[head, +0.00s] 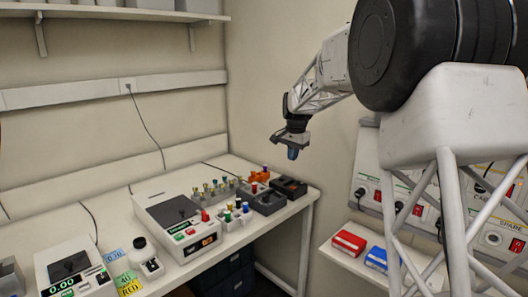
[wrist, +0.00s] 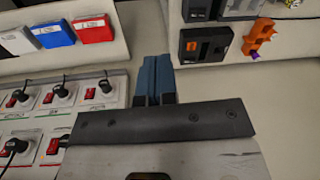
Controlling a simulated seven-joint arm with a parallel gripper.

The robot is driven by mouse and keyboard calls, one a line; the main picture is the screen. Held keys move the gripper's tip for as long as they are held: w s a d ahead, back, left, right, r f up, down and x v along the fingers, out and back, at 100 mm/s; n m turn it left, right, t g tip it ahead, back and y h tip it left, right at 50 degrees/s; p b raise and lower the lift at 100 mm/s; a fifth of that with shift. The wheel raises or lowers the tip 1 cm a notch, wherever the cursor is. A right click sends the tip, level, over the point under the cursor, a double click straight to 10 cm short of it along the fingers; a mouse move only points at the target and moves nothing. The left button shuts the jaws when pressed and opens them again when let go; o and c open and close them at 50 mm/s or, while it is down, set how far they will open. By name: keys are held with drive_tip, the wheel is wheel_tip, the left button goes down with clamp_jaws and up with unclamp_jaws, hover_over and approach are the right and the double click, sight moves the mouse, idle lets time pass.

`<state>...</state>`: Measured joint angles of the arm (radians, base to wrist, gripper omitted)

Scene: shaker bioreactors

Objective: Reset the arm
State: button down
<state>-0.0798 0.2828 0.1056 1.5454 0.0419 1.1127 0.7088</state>
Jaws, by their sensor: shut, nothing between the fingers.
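My gripper (head: 291,152) hangs in free air near the room's corner, above and to the right of the bench's right end, in the head view. Its blue fingers point down. In the wrist view my gripper (wrist: 157,62) shows its two blue fingers pressed together side by side. The gripper is shut and holds nothing. My arm reaches in from the upper right of the head view.
The white bench (head: 278,231) carries a shaker device (head: 172,212), racks of coloured vials (head: 222,190) and dark trays (head: 289,187). A side shelf holds a red box (head: 348,243) and a blue box (head: 377,258). A socket panel (head: 370,185) is on the right wall.

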drive_tip(key=s+d+r+n+t, duration=0.1)
drive_tip(key=s+d+r+n, duration=0.15)
drive_tip(key=s, duration=1.25)
drive_tip(key=s+d+r+n, duration=0.1)
drive_tip(key=s+d+r, duration=0.15)
drive_tip(key=s, duration=1.35)
drive_tip(key=s+d+f+n, duration=0.1)
drive_tip(key=s+f, duration=0.2)
drive_tip(key=s, duration=0.6)
drive_tip(key=s+d+f+n, duration=0.1)
drive_tip(key=s+f, duration=0.2)
drive_tip(key=s, duration=0.6)
drive_tip(key=s+d+f+n, duration=0.1)
drive_tip(key=s+f, duration=0.3)
drive_tip(key=s, duration=0.5)
drive_tip(key=shift+s+n+t+h, duration=0.3)
drive_tip(key=shift+s+n+h, duration=0.05)
drive_tip(key=shift+h, duration=0.05)
